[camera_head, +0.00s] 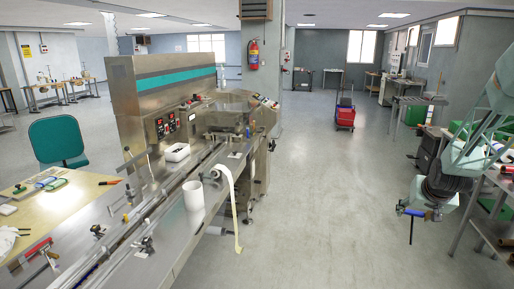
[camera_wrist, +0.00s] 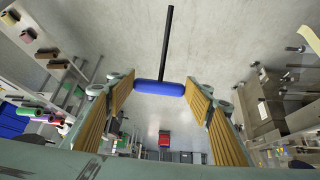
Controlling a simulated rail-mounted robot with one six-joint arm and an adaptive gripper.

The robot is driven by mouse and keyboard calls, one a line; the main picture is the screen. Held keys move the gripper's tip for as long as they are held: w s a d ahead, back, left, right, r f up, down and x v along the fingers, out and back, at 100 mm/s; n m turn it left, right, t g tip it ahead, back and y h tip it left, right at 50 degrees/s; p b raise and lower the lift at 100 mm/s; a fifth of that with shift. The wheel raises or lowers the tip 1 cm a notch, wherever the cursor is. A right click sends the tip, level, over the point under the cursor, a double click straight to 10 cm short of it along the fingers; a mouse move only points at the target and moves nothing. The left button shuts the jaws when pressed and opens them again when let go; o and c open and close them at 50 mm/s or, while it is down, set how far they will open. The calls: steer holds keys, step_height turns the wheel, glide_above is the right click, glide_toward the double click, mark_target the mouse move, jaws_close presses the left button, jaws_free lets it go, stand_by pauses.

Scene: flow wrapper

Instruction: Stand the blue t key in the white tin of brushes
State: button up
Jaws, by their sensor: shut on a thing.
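The blue t key has a blue cross handle (camera_wrist: 158,88) and a thin black rod (camera_wrist: 168,40). My gripper (camera_wrist: 160,90) is shut on the handle, held crosswise between its fingertips. In the head view my gripper (camera_head: 430,212) is at the right, with the blue handle (camera_head: 412,212) at its end and the rod (camera_head: 411,231) hanging down over open floor. A white cylinder (camera_head: 193,196) stands on the steel machine bed left of centre. I see no brushes in it and cannot tell whether it is the tin.
The flow wrapper (camera_head: 165,80) and its long bed stand left of centre. A white strip (camera_head: 230,200) hangs off the bed edge. A wooden table (camera_head: 85,195) with small items is at the left. The aisle floor between the machine and my arm is clear.

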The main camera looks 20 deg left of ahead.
steer(key=shift+w+a+r, duration=0.1)
steer(key=shift+a+r, duration=0.2)
steer(key=shift+a, duration=0.05)
steer(key=w+a+r+n+t+y+b, duration=0.1)
steer(key=a+r+n+t+y, duration=0.15)
steer(key=a, duration=1.15)
steer(key=w+a+r+n+t+y, duration=0.1)
steer(key=a+r+y, duration=0.15)
steer(key=a, duration=1.25)
steer(key=w+a+r+n+t+y+b, duration=0.15)
steer(key=a+r, duration=0.25)
steer(key=a, duration=1)
steer(key=s+a+r+n+g+y, duration=0.1)
steer(key=s+a, duration=0.5)
steer(key=a, duration=0.8)
steer(key=s+a+r+n+g+y, duration=0.1)
steer(key=s+a+r+n+y, duration=0.2)
steer(key=s+a, duration=0.4)
steer(key=s+a+r+n+y, duration=0.2)
steer(key=s+a, duration=0.4)
steer(key=a, duration=1.7)
steer(key=shift+s+r+g+y, duration=0.35)
steer(key=shift+r+y, duration=0.4)
steer(key=shift+y, duration=0.4)
steer(key=shift+a, duration=0.1)
steer(key=shift+f, duration=0.3)
